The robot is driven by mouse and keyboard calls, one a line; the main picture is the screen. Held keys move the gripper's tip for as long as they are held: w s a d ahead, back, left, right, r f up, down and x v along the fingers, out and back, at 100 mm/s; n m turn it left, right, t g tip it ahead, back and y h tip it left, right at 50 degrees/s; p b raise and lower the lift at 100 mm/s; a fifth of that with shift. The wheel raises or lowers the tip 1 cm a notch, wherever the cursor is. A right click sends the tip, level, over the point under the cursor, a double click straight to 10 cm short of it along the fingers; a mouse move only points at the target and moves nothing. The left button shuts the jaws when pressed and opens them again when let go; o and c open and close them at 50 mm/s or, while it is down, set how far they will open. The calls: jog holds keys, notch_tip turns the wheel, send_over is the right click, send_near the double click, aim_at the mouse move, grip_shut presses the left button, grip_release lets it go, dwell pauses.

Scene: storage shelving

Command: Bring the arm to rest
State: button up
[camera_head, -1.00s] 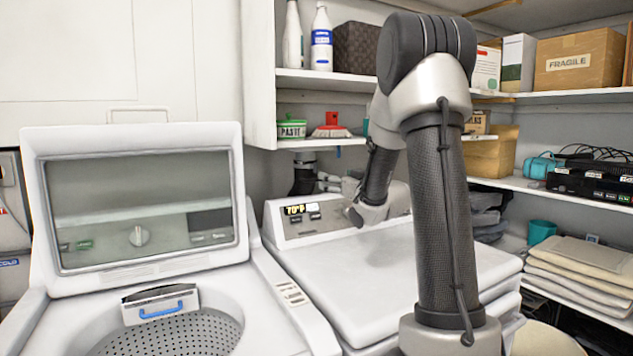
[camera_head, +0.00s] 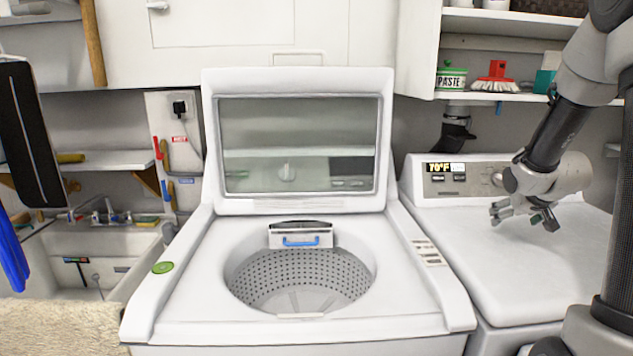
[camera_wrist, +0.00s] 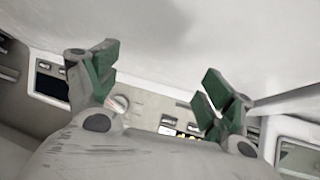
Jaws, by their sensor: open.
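My gripper (camera_head: 524,214) hangs over the white top of the dryer (camera_head: 545,255) at the right of the head view. It is open and holds nothing. In the wrist view its two green-padded fingers (camera_wrist: 160,85) stand wide apart with nothing between them. The dryer's control panel (camera_head: 450,178) with its lit display is behind the gripper, and it also shows behind the fingers in the wrist view (camera_wrist: 150,112). My arm comes down from the upper right, bent at the elbow. Whether the gripper touches the dryer top cannot be told.
The top-loading washer (camera_head: 165,310) stands open in the middle, its lid (camera_head: 295,206) upright. A green round object (camera_head: 163,267) lies on its left edge. A sink (camera_head: 60,245) is at the left. A shelf (camera_head: 520,98) with a paste tub (camera_head: 451,77) and red brush (camera_head: 495,76) hangs above the dryer.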

jog(key=s+a+g, duration=0.1)
jog(key=s, duration=0.3)
jog(key=s+a+r+g, duration=0.1)
jog(key=s+a, duration=0.1)
jog(key=s, duration=0.2)
jog(key=s+a+g, duration=0.2)
jog(key=s, duration=0.2)
jog(key=shift+s+r, duration=0.4)
jog(key=s+a+r+y, duration=0.1)
jog(key=s+a+r, duration=0.3)
jog(key=s+a, duration=0.2)
jog(key=s+a+r+n+y, duration=0.1)
jog(key=s+a+r, duration=0.4)
jog(key=s, duration=0.6)
jog(key=shift+s+a+r+n, duration=0.2)
jog(key=shift+a+n, duration=0.1)
jog(key=shift+a, duration=0.45)
